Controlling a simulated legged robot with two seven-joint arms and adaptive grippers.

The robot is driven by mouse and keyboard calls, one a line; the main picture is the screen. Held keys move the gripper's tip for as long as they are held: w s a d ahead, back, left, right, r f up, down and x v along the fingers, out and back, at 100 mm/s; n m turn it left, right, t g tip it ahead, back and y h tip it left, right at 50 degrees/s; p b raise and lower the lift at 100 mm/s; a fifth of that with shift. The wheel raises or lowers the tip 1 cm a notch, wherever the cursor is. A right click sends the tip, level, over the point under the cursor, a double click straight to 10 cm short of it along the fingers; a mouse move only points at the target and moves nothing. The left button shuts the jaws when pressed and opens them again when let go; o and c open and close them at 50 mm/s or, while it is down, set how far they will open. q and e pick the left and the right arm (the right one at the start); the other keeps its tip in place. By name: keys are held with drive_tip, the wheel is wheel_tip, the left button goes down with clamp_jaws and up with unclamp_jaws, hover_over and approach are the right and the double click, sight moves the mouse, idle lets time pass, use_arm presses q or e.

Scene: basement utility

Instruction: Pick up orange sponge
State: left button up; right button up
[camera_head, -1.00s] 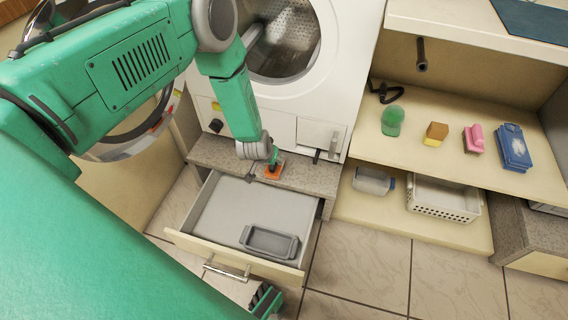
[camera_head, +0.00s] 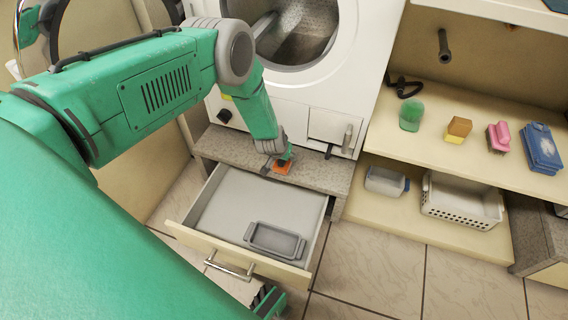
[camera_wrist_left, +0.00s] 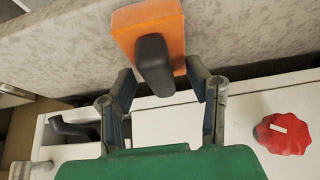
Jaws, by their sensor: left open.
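The orange sponge (camera_head: 282,168) lies on the speckled grey ledge below the washing machine, above the open drawer. In the left wrist view the orange sponge (camera_wrist_left: 172,22) is a block with a dark grey handle-like piece standing up from it. My left gripper (camera_head: 285,158) is just above the sponge. In the left wrist view my left gripper (camera_wrist_left: 160,82) is open, its two fingers apart on either side of the dark piece's end. I cannot tell whether they touch it.
An open drawer (camera_head: 222,200) holding a grey tray (camera_head: 274,241) juts out below the ledge. The washing machine (camera_head: 330,100) stands close behind. Shelves at right carry a green item (camera_head: 411,116), a yellow-brown sponge (camera_head: 458,129), a pink brush (camera_head: 498,137), a blue pack (camera_head: 541,148) and a white basket (camera_head: 460,201).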

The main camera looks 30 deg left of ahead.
use_arm(q)
clamp_jaws()
